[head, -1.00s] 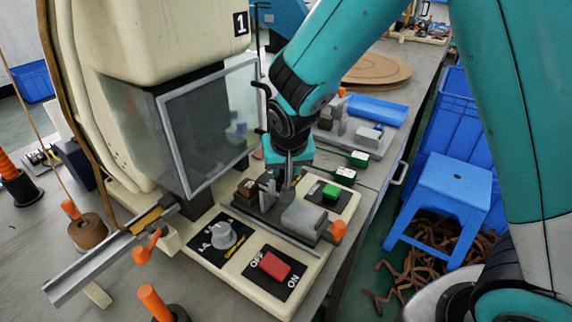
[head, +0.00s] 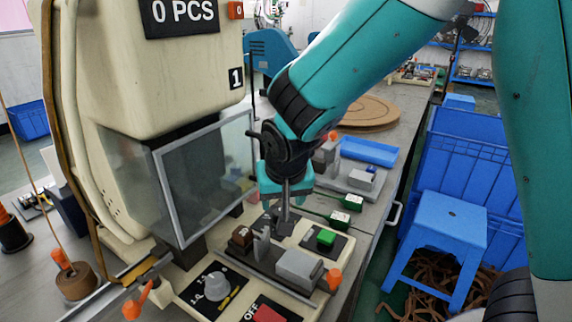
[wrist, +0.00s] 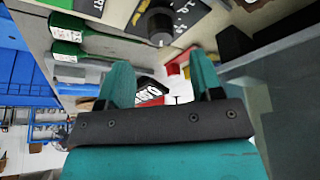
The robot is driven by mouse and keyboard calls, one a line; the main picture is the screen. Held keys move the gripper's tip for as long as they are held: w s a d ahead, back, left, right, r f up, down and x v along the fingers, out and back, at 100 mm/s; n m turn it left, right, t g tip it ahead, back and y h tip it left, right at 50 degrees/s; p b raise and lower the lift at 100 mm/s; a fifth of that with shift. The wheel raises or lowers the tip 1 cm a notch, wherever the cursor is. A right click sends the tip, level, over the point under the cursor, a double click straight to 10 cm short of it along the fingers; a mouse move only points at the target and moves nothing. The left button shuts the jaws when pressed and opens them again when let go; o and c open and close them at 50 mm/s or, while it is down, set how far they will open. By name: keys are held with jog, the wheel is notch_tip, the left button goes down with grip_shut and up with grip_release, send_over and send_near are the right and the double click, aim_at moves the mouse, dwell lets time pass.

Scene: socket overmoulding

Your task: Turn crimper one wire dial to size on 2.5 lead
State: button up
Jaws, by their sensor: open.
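Crimper one is the cream machine (head: 165,75) marked 1, at the left of the head view. Its wire dial (head: 217,287) is a grey knob on a black plate with printed sizes, low on the front base. I cannot read which size it points to. My gripper (head: 286,188) is open and empty, its teal fingers pointing down behind the dial, beyond the grey fixture and apart from the knob. In the wrist view, the spread fingers (wrist: 162,85) have nothing between them, and a dark knob on a numbered black plate (wrist: 160,22) shows above them.
A red button (head: 268,314) and a green button (head: 326,237) flank the grey fixture block (head: 299,266). A clear guard (head: 207,180) stands left of my gripper. A blue stool (head: 440,225) stands on the floor.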

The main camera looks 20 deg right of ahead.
jog(key=p+v, duration=0.1)
jog(key=v, duration=1)
jog(key=s+a+r+n+g+y+p, duration=0.1)
jog(key=s+r+n+p, duration=0.3)
jog(key=s, duration=0.5)
jog(key=s+a+r+n+g+y+p, duration=0.2)
jog(key=s+r+n+g+y+p, duration=0.1)
jog(key=s, duration=0.5)
notch_tip(320, 180, up, 3)
jog(key=n+y+p, duration=0.1)
jog(key=n+p, duration=0.1)
jog(key=p, duration=0.1)
jog(key=shift+s+r+g, duration=0.15)
jog(key=shift+s+g, duration=0.15)
jog(key=shift+s, duration=0.05)
